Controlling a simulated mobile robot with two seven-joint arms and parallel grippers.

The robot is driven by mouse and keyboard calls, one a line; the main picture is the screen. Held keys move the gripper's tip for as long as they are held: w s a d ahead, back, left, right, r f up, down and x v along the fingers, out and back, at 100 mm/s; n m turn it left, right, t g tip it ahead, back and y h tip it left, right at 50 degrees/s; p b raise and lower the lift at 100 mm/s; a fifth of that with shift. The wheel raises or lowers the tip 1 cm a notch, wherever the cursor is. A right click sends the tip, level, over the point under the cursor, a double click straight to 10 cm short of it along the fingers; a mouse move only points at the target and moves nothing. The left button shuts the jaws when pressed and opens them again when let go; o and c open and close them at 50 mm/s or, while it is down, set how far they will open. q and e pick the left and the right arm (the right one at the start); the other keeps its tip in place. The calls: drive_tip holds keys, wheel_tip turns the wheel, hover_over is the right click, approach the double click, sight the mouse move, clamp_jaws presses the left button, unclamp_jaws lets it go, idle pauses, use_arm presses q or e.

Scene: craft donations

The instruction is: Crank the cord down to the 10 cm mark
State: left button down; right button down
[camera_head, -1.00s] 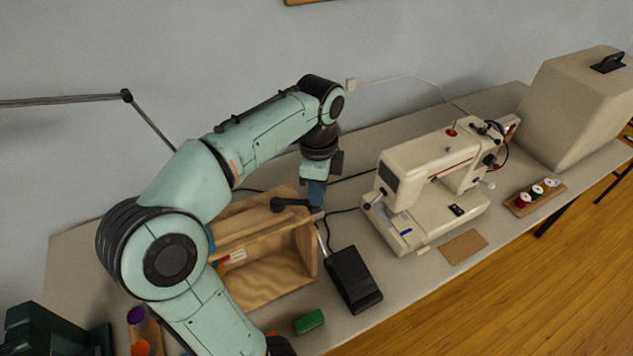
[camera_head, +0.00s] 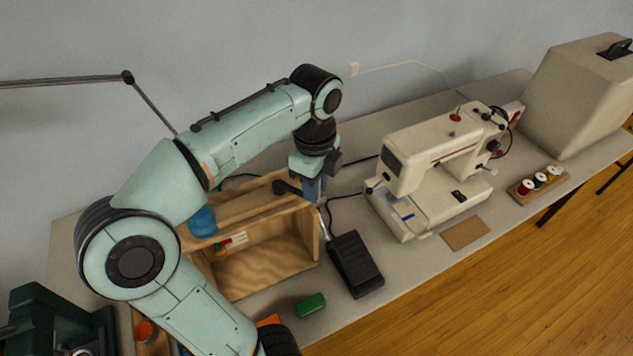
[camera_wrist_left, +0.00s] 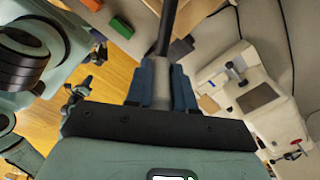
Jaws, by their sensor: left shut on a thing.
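A wooden frame box (camera_head: 262,272) stands on the table, with a dark crank arm (camera_head: 287,188) at its upper right. My left gripper (camera_head: 314,190) reaches down from above and is shut on the crank's handle. In the left wrist view, the blue fingers of my left gripper (camera_wrist_left: 161,88) close on both sides of the grey handle (camera_wrist_left: 161,94), and the dark crank arm (camera_wrist_left: 168,28) runs away from it. Small red and white pieces (camera_head: 234,242) show inside the box. I cannot make out the cord or a 10 cm mark. My right gripper is not in view.
A black pedal (camera_head: 355,265) stands just right of the box, and a green block (camera_head: 311,305) lies in front. A sewing machine (camera_head: 430,175) stands to the right. A blue cylinder (camera_head: 203,222) is partly hidden by my arm.

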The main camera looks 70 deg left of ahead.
use_arm(q)
drive_tip(key=shift+s, duration=0.1)
drive_tip(key=c, duration=1)
unclamp_jaws()
drive_tip(key=shift+o, duration=0.2)
drive_tip(key=shift+r, duration=0.1)
wheel_tip(320, 180, up, 13)
drive_tip(key=p, duration=0.3)
drive_tip(key=shift+r, duration=0.15)
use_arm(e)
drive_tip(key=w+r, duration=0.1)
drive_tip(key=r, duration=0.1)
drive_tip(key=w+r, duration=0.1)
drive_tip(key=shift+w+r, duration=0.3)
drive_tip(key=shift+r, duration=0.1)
